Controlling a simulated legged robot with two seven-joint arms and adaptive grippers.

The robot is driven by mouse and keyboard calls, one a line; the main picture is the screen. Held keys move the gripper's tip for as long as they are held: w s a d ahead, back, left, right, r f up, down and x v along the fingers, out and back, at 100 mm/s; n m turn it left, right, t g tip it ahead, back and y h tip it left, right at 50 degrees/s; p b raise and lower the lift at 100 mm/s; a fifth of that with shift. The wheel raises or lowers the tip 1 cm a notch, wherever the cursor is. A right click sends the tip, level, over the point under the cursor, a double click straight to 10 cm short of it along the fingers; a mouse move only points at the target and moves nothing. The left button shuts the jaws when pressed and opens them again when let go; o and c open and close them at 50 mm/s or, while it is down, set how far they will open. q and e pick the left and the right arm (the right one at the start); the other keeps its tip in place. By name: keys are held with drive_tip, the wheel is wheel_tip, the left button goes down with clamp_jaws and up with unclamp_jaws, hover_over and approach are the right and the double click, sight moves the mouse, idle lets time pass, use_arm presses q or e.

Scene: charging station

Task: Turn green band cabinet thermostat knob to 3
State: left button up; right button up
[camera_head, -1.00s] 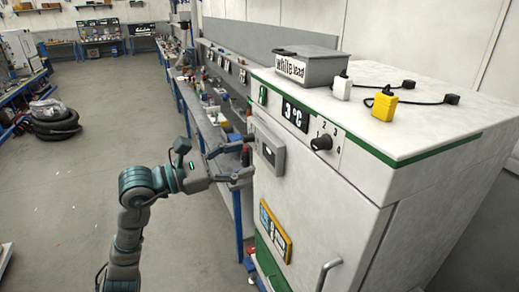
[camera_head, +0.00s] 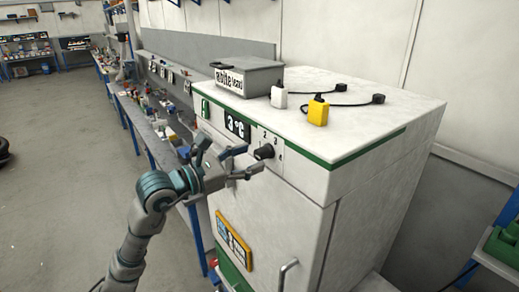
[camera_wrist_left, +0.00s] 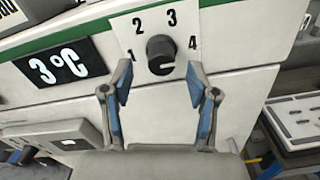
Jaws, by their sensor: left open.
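The white cabinet with a green band (camera_head: 345,158) stands right of centre in the head view. Its black thermostat knob (camera_head: 264,152) sits on a plate numbered 1 to 4 beside a display (camera_head: 237,126) reading 3 °C. The knob also shows in the left wrist view (camera_wrist_left: 161,54), with the numbers arched around it; I cannot clearly tell which number it points to. My left gripper (camera_head: 247,162) is open and empty in front of the knob. In the left wrist view its blue-padded fingertips (camera_wrist_left: 159,80) stand apart, to either side of and below the knob, apparently not touching it.
On the cabinet top are a grey labelled box (camera_head: 248,78), a white plug (camera_head: 279,97) and a yellow plug (camera_head: 318,111) with cords. A handle (camera_head: 287,274) juts from the front. A cluttered workbench (camera_head: 150,118) runs behind.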

sight(256, 154)
use_arm(q)
drive_tip(key=shift+p+x, duration=0.35)
drive_tip(key=shift+x, duration=1.65)
drive_tip(key=shift+s, duration=0.1)
drive_tip(key=shift+a, duration=0.15)
clamp_jaws()
drive_tip(key=shift+n, duration=0.4)
drive_tip(key=n+b, duration=0.1)
drive_tip(key=n, duration=0.4)
drive_tip(key=shift+s+r+n, duration=0.1)
drive_tip(key=shift+r+n, duration=0.05)
drive_tip(key=shift+n, duration=0.15)
drive_tip(key=n, duration=0.5)
drive_tip(key=shift+r, duration=0.1)
drive_tip(key=shift+n, duration=0.3)
